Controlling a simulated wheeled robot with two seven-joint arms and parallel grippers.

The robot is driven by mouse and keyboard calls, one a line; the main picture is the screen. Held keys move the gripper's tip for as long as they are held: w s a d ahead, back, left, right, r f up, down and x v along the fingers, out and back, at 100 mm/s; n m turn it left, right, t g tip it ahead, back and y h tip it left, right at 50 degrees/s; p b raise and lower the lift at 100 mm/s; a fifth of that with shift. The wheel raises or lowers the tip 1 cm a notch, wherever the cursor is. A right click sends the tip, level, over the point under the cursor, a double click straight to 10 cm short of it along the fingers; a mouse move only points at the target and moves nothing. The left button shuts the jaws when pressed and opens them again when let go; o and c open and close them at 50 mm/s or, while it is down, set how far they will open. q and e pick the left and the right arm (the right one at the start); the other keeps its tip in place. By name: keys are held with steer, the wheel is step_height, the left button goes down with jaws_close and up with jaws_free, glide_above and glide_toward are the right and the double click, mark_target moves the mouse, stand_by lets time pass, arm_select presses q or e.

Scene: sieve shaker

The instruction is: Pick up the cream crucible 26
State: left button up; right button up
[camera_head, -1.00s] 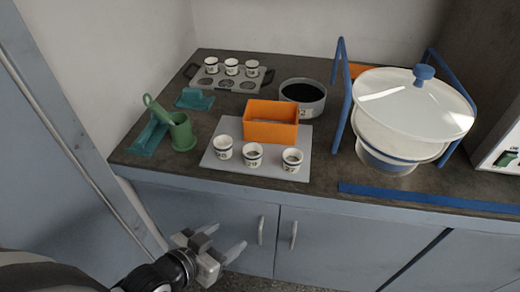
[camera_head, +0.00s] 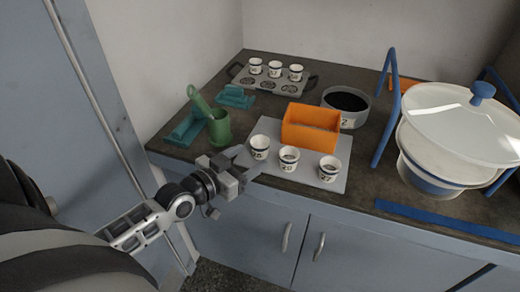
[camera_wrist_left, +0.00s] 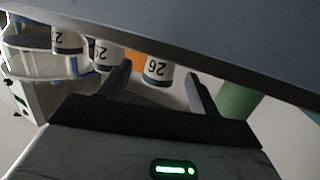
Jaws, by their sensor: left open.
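The cream crucible 26 (camera_head: 259,147) stands upright at the left end of the row on the grey mat (camera_head: 340,184). In the left wrist view, crucible 26 (camera_wrist_left: 157,71) shows its number and appears between the finger lines. My left gripper (camera_head: 244,162) is open and empty at the mat's front left edge, just left of and in front of crucible 26. Its two fingers also show in the left wrist view (camera_wrist_left: 158,88), apart from each other. I see no contact with the crucible. My right gripper is out of view.
Two similar crucibles, the middle one (camera_head: 289,159) and the right one (camera_head: 329,168), stand beside it. An orange box (camera_head: 311,139) is behind them. A green mug (camera_head: 219,128) stands left of the mat, close to my gripper. A rack (camera_head: 270,84) holds more crucibles at the back.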

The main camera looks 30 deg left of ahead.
mark_target(254, 153)
arm_select(q)
steer(key=shift+x, duration=2.7)
steer(key=shift+a+r, duration=0.15)
steer(key=c, duration=1.1)
